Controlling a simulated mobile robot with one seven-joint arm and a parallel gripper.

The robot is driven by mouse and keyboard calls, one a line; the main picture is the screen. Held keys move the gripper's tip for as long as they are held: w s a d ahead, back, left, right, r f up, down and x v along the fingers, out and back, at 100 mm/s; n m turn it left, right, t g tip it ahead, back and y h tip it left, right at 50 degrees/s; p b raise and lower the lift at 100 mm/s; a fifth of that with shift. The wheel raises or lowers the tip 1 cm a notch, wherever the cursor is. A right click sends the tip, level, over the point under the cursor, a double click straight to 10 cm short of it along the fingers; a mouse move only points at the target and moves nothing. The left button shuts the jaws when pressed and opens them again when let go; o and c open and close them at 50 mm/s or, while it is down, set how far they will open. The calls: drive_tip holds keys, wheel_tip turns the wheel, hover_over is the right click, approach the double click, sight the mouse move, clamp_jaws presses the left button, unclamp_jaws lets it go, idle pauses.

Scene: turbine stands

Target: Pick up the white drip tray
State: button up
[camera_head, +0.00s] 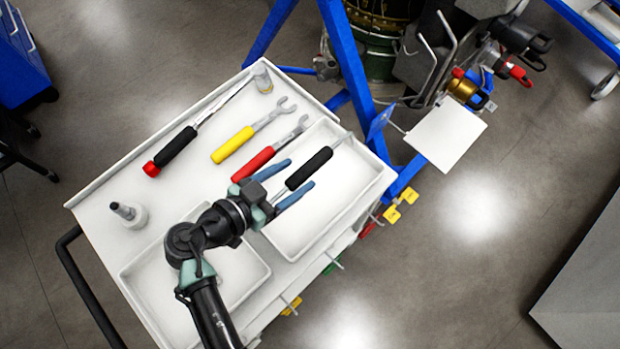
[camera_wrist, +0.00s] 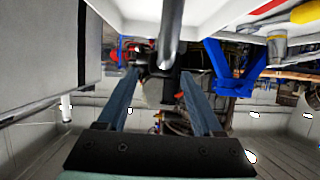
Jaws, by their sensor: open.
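Two shallow white trays show on the cart in the head view: a right one (camera_head: 309,239) and a lower-left one (camera_head: 250,268). A flat white square plate (camera_head: 447,134) sits beside the blue stand, off the cart. I cannot tell which is the drip tray. My gripper (camera_head: 302,172) is open over the right tray, its blue fingers on either side of a black-handled tool (camera_head: 309,168). I cannot tell if they touch it. In the wrist view, my open fingers (camera_wrist: 158,85) show, with a grey metal rod (camera_wrist: 171,35) above and between them.
A red-and-black tool (camera_head: 176,151), a yellow-handled wrench (camera_head: 232,145) and a red-handled wrench (camera_head: 253,164) lie on the cart. A small bottle (camera_head: 130,215) stands at its left. The blue stand (camera_head: 350,75) rises behind the cart.

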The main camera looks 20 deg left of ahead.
sight(304, 169)
drive_tip(key=shift+w+d, duration=0.25)
drive_tip(key=shift+w, duration=0.05)
drive_tip(key=p+x, duration=0.1)
drive_tip(key=x, duration=0.3)
drive_tip(key=shift+w+d+f+p, duration=0.1)
drive_tip(key=shift+w+p, duration=0.05)
drive_tip(key=shift+p, duration=0.25)
clamp_jaws()
idle(0.8)
